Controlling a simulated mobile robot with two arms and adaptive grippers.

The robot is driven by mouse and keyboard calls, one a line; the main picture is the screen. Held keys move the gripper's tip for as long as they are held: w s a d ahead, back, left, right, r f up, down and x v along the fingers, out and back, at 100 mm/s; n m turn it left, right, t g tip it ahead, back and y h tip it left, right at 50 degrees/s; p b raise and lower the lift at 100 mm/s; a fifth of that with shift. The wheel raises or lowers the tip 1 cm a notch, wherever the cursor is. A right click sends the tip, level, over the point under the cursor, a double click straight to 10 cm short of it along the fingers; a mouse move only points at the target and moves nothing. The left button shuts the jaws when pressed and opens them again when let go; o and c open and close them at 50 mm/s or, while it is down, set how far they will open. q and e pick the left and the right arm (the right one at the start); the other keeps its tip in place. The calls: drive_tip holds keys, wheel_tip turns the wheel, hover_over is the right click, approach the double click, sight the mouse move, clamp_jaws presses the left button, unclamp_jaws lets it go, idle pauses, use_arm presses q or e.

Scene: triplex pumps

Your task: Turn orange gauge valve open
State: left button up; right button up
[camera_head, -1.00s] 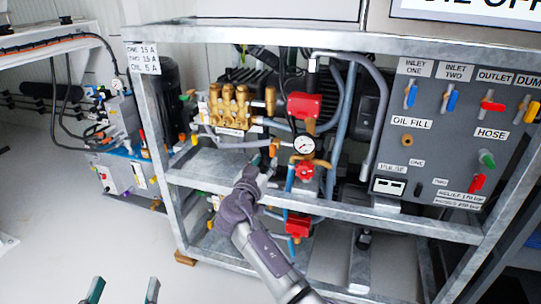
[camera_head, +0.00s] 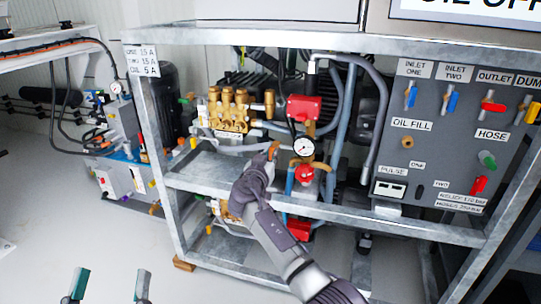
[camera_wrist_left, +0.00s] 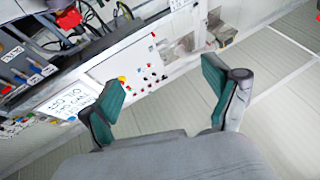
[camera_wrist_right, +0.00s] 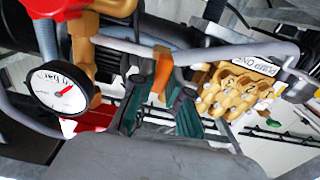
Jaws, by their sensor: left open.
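The orange gauge valve handle (camera_head: 273,150) is beside the round gauge (camera_head: 304,146), to its left, in the head view. In the right wrist view the orange handle (camera_wrist_right: 162,72) stands between my right gripper's fingertips, with the gauge (camera_wrist_right: 61,88) to its left. My right gripper (camera_wrist_right: 161,92) has its fingers close together, flanking the handle's lower end; they look shut on it. It also shows in the head view (camera_head: 262,163). My left gripper (camera_head: 108,284) is open and empty, low at the left, away from the pump; its wide-apart fingers show in the left wrist view (camera_wrist_left: 163,85).
A metal frame (camera_head: 330,208) surrounds the pump, with its crossbar passing under my right arm. A red valve handle (camera_head: 305,174) sits below the gauge and brass pump heads (camera_head: 228,106) to the left. The grey valve panel (camera_head: 432,150) is at the right. Floor at lower left is clear.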

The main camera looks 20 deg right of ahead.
clamp_jaws()
drive_tip(key=n, duration=0.2)
drive_tip(key=shift+f+n, duration=0.1)
drive_tip(key=shift+n, duration=1.2)
drive_tip(key=shift+a+n, duration=0.1)
drive_tip(key=shift+n, duration=1.2)
drive_tip(key=n+p, duration=0.2)
drive_tip(key=n, duration=0.3)
drive_tip(key=shift+w+n, duration=0.1)
drive_tip(key=shift+n, duration=0.2)
drive_tip(key=n+p, duration=0.2)
drive_tip(key=n, duration=0.2)
drive_tip(key=shift+f+n, duration=0.15)
drive_tip(key=shift+n, duration=0.15)
use_arm(q)
drive_tip(key=s+a+f+g+y, duration=0.1)
drive_tip(key=f+g+y, duration=0.1)
drive_tip(key=f+g, duration=0.3)
drive_tip(key=s+a+f+g+y, duration=0.1)
drive_tip(key=a+f+g, duration=0.1)
drive_tip(key=f+g, duration=0.4)
drive_tip(key=shift+s+f+n+y, duration=0.2)
drive_tip(key=shift+f+n+y, duration=0.15)
drive_tip(key=shift+f, duration=2.3)
use_arm(e)
drive_tip(key=shift+n, duration=0.4)
